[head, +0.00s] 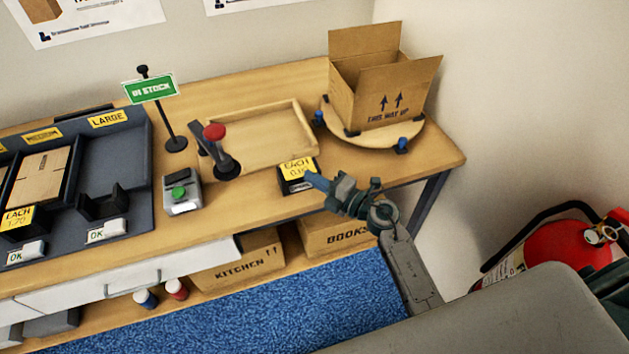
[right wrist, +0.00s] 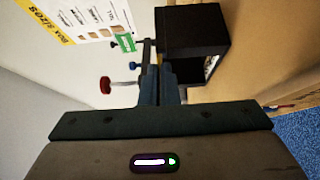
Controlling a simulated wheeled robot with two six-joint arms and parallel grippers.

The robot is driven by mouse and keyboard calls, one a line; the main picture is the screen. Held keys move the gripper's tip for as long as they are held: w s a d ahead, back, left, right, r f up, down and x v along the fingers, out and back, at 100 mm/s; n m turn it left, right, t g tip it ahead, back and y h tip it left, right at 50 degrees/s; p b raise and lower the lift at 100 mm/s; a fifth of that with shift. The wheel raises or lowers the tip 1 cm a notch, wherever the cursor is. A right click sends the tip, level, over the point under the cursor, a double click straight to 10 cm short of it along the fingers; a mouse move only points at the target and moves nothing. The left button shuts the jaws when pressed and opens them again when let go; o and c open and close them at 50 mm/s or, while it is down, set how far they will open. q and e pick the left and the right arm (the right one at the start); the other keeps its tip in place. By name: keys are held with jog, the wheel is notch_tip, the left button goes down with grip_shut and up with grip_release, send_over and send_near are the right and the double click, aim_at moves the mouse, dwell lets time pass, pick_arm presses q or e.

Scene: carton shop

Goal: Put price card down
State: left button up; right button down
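The yellow face is hidden there. Whether the block touches the bench is unclear. My left gripper is out of view.
The empty wooden tray (head: 248,140) lies behind the card. A red-knobbed lever (head: 222,155) and green-button box (head: 182,192) stand left. An open carton (head: 378,90) sits on a round turntable (head: 420,133). A green sign (head: 150,88) stands behind.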

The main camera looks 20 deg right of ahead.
jog(key=shift+f, duration=0.35)
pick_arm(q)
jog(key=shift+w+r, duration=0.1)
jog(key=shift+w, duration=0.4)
pick_arm(e)
jog(key=c, duration=1.7)
grip_release()
